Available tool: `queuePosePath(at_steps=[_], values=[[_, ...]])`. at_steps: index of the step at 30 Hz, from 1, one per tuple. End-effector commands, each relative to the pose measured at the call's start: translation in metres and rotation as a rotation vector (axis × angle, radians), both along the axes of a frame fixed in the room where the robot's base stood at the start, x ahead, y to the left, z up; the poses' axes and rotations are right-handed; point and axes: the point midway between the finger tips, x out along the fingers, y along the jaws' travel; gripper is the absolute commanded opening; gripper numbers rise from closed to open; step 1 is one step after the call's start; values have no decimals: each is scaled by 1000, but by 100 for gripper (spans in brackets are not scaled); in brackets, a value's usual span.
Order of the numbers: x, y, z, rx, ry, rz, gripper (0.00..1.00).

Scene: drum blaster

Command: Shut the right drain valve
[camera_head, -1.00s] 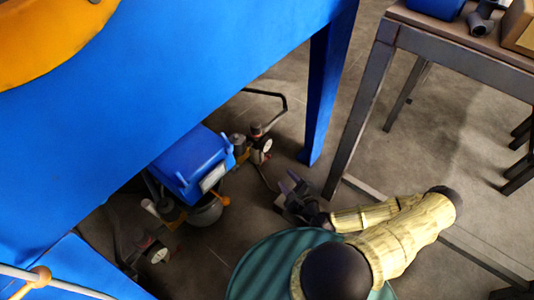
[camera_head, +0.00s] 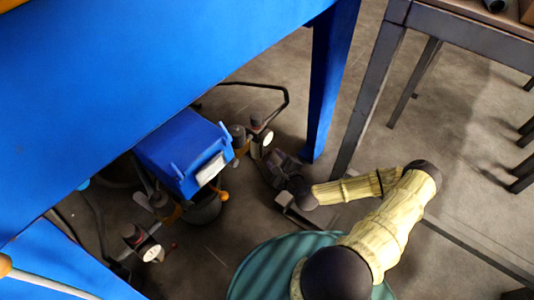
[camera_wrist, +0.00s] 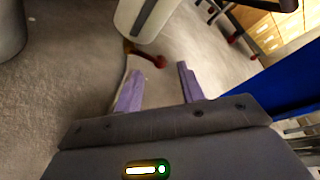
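My gripper (camera_head: 276,162) is in front of and just below the right filter unit with a round gauge (camera_head: 265,138), under the blue machine. In the wrist view my gripper (camera_wrist: 160,84) is open, with two purple-grey fingers apart and nothing between them. A red valve lever (camera_wrist: 150,58) with a brass-coloured stem shows just beyond the fingertips, below a pale cylindrical bowl (camera_wrist: 146,18). It appears apart from the fingers. In the head view I cannot make out this lever; my gripper is close to that place. A similar left unit with a gauge (camera_head: 147,250) has a small red lever (camera_head: 173,246).
A blue box-shaped unit (camera_head: 186,152) hangs between the two filter units. A blue leg (camera_head: 330,85) stands right of my gripper, and a dark bent pipe (camera_head: 270,88) runs behind. A metal table frame (camera_head: 375,85) is at the right.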

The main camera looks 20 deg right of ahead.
Motion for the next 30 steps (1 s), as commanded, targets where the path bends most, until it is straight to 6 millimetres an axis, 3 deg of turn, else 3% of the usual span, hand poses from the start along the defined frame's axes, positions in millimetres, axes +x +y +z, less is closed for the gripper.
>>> queuePosePath(at_steps=[6,12,23,30], values=[[37,7,-15,-3,-3,2,39],[62,11,-20,-2,-2,-1,39],[68,12,-18,0,-1,-1,39],[68,12,-19,0,-1,-1,0]])
